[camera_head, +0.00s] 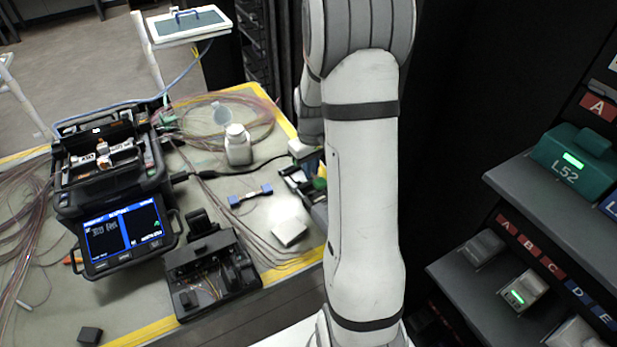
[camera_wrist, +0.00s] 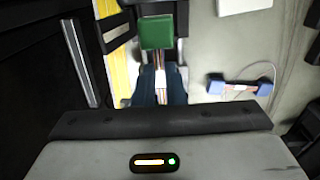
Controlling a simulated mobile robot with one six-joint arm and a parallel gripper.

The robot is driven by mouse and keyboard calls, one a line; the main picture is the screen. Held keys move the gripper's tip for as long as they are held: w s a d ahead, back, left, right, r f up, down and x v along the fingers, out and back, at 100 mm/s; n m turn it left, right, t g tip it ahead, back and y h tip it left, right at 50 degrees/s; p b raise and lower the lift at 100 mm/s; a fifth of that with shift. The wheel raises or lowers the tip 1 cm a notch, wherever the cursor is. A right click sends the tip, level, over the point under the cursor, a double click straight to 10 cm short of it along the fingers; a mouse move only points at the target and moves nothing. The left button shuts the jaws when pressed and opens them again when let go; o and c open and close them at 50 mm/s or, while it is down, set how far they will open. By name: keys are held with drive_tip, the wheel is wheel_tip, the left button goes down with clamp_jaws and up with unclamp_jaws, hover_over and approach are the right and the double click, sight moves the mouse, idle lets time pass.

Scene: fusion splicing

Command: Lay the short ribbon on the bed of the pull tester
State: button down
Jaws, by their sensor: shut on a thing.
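In the wrist view my gripper (camera_wrist: 161,92) is shut, with a narrow strip of coloured fibres, the short ribbon (camera_wrist: 160,75), between its dark blue fingers. Most of the ribbon is hidden by the fingers. Just ahead of the fingertips is the pull tester, with a green block (camera_wrist: 156,32) and dark parts around it. I cannot tell whether the ribbon touches the bed. In the head view the pull tester (camera_head: 317,187) is partly hidden behind my arm, and my fingers cannot be made out.
A blue-ended piece (camera_wrist: 240,88) lies beside the tester; it also shows in the head view (camera_head: 250,195). A white block (camera_head: 290,232), a black device (camera_head: 210,272), a white bottle (camera_head: 238,145) and the splicer (camera_head: 110,190) stand on the table. Shelves (camera_head: 550,230) are at right.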

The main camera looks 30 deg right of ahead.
wheel_tip(320, 180, down, 4)
drive_tip(key=shift+f, duration=0.2)
drive_tip(key=shift+s+a, duration=0.1)
drive_tip(key=shift+f+b, duration=0.35)
drive_tip(key=shift+f, duration=0.1)
drive_tip(key=c, duration=1.5)
unclamp_jaws()
drive_tip(key=shift+r, duration=0.15)
